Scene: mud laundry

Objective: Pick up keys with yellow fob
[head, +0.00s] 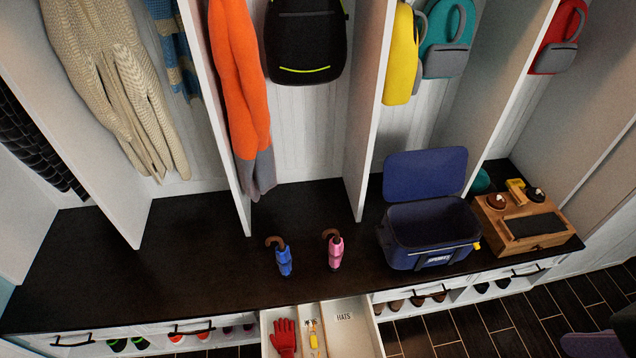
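A small yellow item that looks like the keys' yellow fob (314,340) lies in the narrow middle compartment of an open drawer (366,338) at the bottom centre. Small metallic bits beside it look like keys, but they are too small to make out well. A label at the back of that compartment is hard to read. A red glove (284,338) lies in the left compartment. The right compartment is marked HATS and its visible part is empty. Neither of my grippers is in view.
The dark bench top (150,250) holds a blue umbrella (284,261), a pink umbrella (335,253), an open blue cooler bag (430,222) and a wooden box (520,222). White dividers rise behind. Shoes sit in cubbies below. The bench's left part is clear.

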